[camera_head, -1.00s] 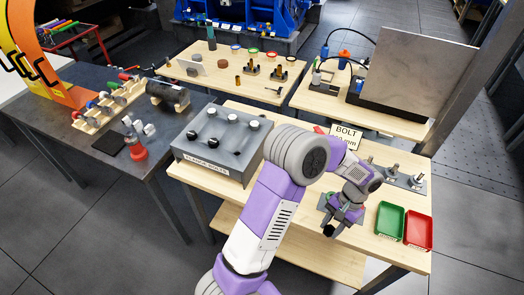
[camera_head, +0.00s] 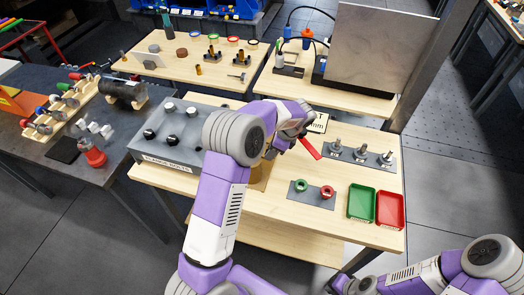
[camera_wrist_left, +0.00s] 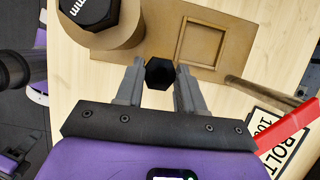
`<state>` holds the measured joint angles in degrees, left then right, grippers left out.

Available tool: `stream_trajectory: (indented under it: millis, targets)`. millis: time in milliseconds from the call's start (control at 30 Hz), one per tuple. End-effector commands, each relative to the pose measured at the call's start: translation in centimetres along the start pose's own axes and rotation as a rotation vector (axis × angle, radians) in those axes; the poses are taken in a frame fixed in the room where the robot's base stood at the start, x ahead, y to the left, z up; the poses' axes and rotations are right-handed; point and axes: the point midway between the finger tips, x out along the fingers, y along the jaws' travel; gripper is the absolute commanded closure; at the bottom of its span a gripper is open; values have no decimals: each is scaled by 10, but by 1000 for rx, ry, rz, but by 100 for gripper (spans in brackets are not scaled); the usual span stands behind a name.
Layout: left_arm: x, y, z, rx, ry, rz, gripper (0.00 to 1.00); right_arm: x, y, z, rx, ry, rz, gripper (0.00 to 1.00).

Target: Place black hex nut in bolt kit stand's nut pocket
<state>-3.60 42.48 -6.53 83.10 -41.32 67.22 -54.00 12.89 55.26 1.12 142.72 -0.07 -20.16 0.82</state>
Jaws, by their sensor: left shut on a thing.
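My left gripper (camera_wrist_left: 160,78) is shut on the black hex nut (camera_wrist_left: 160,73), which sits between its fingertips. In the left wrist view the brown bolt kit stand (camera_wrist_left: 245,40) lies beyond the fingers. Its square, raised-edge nut pocket (camera_wrist_left: 205,42) looks empty, up and right of the nut. A round post at the stand's left carries a large black bolt head (camera_wrist_left: 92,10). In the head view my left gripper (camera_head: 275,151) is over the stand (camera_head: 261,178), partly hiding it; the nut cannot be made out there. My right gripper (camera_head: 340,285) shows at the bottom edge, its jaws unclear.
A red-handled tool (camera_head: 309,148) and a bolt label card (camera_head: 318,122) lie near the stand. A grey plate with green and red rings (camera_head: 312,193), green (camera_head: 361,203) and red (camera_head: 390,210) trays and a bolt plate (camera_head: 361,156) are to the right. A grey box (camera_head: 170,150) stands left.

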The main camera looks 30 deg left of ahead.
Motion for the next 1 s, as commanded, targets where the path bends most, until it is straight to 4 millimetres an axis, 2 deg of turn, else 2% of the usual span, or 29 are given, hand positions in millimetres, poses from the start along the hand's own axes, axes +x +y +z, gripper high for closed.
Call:
stream_trajectory:
  millis: [200,467,600,800,1000]
  targets:
    - [-6,-38,33,350,1,-150,95,4,2,0,0,0,0,100]
    - [-13,-61,55,597,3,-249,95,6,2,0,0,1,0,100]
    - [-8,-64,55,635,3,-262,95,8,3,-1,0,1,0,100]
    - [23,-63,42,638,4,-259,95,15,6,-1,0,1,0,100]
    - [42,-64,35,636,3,-261,95,19,7,-1,0,0,0,100]
